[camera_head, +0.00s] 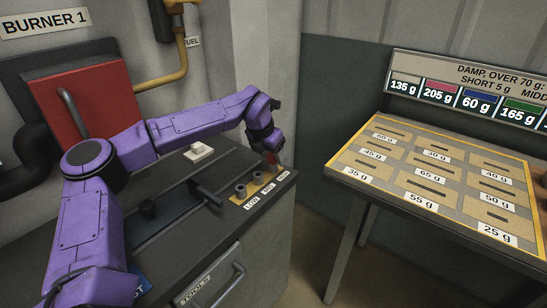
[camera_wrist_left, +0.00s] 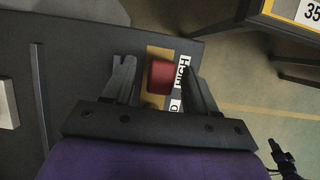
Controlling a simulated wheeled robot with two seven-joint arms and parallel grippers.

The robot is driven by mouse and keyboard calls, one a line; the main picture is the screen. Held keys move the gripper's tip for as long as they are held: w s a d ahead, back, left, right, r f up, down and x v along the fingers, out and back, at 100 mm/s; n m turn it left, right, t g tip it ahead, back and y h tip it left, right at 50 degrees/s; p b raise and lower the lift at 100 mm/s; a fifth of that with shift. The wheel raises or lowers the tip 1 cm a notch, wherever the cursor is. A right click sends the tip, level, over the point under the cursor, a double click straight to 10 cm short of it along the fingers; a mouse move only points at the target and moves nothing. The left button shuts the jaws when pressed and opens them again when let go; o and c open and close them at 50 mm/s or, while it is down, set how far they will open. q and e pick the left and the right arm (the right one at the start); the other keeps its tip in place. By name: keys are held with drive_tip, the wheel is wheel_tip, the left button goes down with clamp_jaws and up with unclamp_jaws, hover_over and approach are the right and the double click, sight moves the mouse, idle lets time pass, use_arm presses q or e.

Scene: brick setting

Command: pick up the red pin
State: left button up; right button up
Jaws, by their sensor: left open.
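The red pin (camera_wrist_left: 160,76) stands at the HIGH end of a tan strip on the dark bench top. In the head view only a small reddish part of it (camera_head: 271,158) shows under my left gripper. My left gripper (camera_wrist_left: 158,80) is open, with one finger on each side of the pin. The wrist view shows gaps between the fingers and the pin. A dark part with purple at the lower right of the wrist view looks like my right gripper (camera_wrist_left: 285,158), too small to read.
Two grey round holders (camera_head: 241,190) sit beside the pin on the strip, above the LOW and MID labels. A white block (camera_head: 198,151) and a dark lever (camera_head: 205,192) are on the bench. A labelled weight board (camera_head: 345,176) stands to the right, across a floor gap.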

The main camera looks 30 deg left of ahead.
use_arm(q)
clamp_jaws()
drive_tip(key=shift+r, duration=0.2)
